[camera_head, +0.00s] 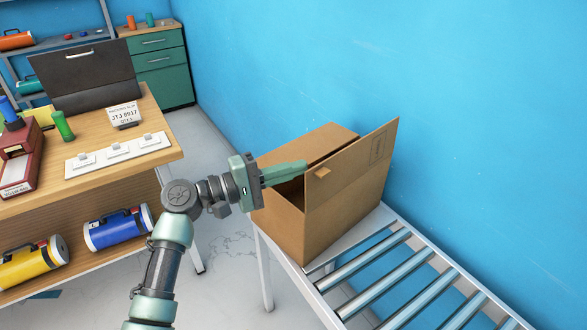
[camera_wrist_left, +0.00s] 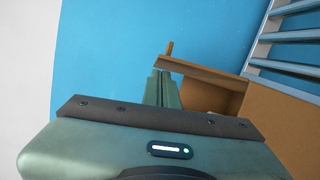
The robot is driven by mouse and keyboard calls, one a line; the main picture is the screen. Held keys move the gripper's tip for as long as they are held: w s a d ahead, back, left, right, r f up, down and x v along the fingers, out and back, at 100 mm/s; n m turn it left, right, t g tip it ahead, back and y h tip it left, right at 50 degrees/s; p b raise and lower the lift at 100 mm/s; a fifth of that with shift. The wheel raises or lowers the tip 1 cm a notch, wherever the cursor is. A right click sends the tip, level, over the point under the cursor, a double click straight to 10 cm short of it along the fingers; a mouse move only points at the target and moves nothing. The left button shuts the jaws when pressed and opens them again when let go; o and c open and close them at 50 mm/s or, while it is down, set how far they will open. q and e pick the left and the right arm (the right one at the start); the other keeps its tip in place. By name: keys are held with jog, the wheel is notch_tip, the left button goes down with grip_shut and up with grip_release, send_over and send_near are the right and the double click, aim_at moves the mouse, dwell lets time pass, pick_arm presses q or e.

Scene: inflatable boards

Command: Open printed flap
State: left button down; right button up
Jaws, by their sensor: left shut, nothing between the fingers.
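Another flap (camera_head: 325,142) shows at the back. My left gripper (camera_head: 303,165) is shut and empty, its fingers over the opening beside the raised flap's inner side; I cannot tell if they touch. In the left wrist view the shut fingers (camera_wrist_left: 158,88) point at a raised flap edge (camera_wrist_left: 200,72) of the box (camera_wrist_left: 285,125). My right gripper is out of view.
The roller conveyor (camera_head: 375,272) runs toward the lower right, along the blue wall (camera_head: 480,110). A wooden workbench (camera_head: 160,160) with a black case (camera_head: 88,75), a card and switches stands at left. Yellow and blue cylinders lie beneath. Floor between is clear.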

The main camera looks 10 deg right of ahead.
pick_arm(q)
jog(key=shift+s+d+r+m, duration=0.15)
jog(key=shift+s+d+m, duration=0.15)
jog(key=shift+s+m, duration=0.3)
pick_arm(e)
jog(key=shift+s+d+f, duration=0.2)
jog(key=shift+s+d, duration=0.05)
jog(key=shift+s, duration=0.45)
pick_arm(q)
jog(key=shift+w, duration=0.1)
